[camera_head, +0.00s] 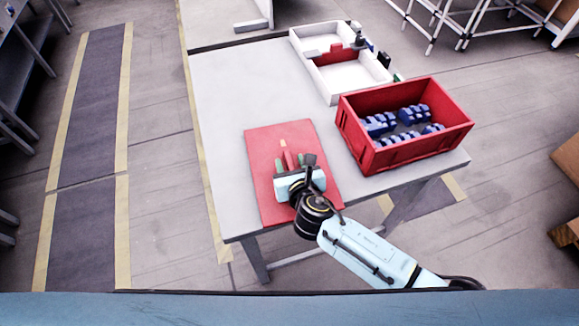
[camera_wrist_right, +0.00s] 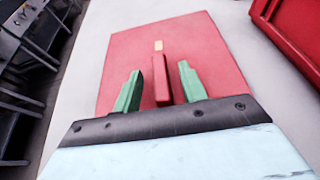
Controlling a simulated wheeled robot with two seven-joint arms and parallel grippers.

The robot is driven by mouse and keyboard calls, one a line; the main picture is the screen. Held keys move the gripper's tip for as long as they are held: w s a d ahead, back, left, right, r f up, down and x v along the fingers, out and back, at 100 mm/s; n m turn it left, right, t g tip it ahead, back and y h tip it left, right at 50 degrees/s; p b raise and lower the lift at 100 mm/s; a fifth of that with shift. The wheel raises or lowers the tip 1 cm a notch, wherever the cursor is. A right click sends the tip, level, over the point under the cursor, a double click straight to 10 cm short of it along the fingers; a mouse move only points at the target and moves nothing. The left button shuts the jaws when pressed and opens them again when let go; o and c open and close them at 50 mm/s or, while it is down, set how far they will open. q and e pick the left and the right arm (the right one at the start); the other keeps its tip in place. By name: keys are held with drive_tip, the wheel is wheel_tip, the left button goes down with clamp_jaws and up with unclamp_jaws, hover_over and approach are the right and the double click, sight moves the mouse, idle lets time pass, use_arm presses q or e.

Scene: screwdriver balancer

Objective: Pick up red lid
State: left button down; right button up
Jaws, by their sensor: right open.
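The red lid (camera_head: 262,148) is a flat red plate lying on the table, with a raised red bar handle (camera_head: 285,148) in its middle. It also fills much of the right wrist view (camera_wrist_right: 205,40), where the handle (camera_wrist_right: 161,82) stands between my fingers. My right gripper (camera_head: 291,163) is over the lid, open, with one green finger on each side of the handle. In the right wrist view the gripper (camera_wrist_right: 158,72) shows gaps between both fingers and the handle. I cannot tell how far the fingertips are above the plate. My left gripper is not seen.
A red crate (camera_head: 397,152) with several blue parts (camera_head: 405,122) stands right of the lid. A white tray (camera_head: 360,80) with compartments and small parts is behind it. The pale table (camera_head: 225,95) is clear behind and left of the lid.

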clamp_jaws()
idle(0.3)
